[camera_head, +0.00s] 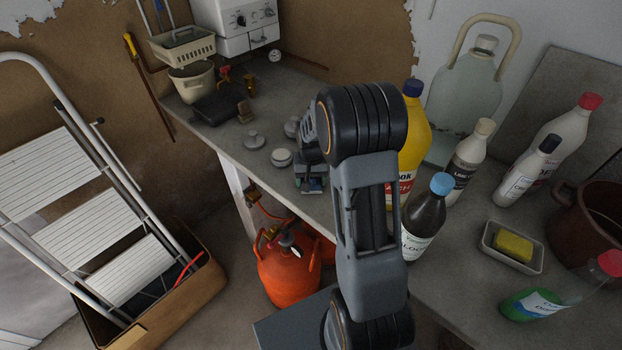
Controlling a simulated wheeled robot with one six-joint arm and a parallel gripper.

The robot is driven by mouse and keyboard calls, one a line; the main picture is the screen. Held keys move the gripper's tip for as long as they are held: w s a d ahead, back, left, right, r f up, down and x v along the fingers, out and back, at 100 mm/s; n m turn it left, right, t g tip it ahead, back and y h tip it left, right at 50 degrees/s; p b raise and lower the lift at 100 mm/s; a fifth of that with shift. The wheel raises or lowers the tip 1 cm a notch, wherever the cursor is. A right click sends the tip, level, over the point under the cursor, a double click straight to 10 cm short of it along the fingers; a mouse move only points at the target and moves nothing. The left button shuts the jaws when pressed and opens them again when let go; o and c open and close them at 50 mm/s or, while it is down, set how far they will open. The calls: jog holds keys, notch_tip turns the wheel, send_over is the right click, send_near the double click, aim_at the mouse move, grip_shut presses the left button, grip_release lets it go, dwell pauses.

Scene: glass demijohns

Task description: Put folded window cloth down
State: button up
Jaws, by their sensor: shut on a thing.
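My gripper (311,177) is partly hidden behind my own arm, over the left part of the grey worktop (232,146) near its front edge. It is shut on a small blue-green thing (314,185), which I take to be the folded window cloth. Only a small part of the cloth shows between the fingers. I cannot tell whether it touches the worktop.
Round lids (282,158) lie just left of the gripper. A yellow bottle (413,135), a dark blue-capped bottle (425,218) and a glass demijohn (462,95) stand right of my arm. An orange gas cylinder (288,272) stands below the front edge.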

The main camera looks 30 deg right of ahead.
jog(key=shift+f, duration=0.2)
jog(key=o, duration=0.8)
jog(key=shift+o, duration=0.2)
jog(key=shift+r, duration=0.1)
notch_tip(320, 180, up, 12)
jog(key=shift+f+b, duration=0.15)
jog(key=shift+b, duration=0.35)
jog(key=s+a+r+n+t, duration=0.2)
jog(key=s+a, duration=0.2)
jog(key=s, duration=0.4)
jog(key=s+a+r+n+t, duration=0.2)
jog(key=s+a, duration=0.3)
jog(key=s, duration=0.4)
jog(key=shift+s+a+r+n, duration=0.15)
jog(key=shift+a+r+n, duration=0.15)
jog(key=shift+r, duration=0.35)
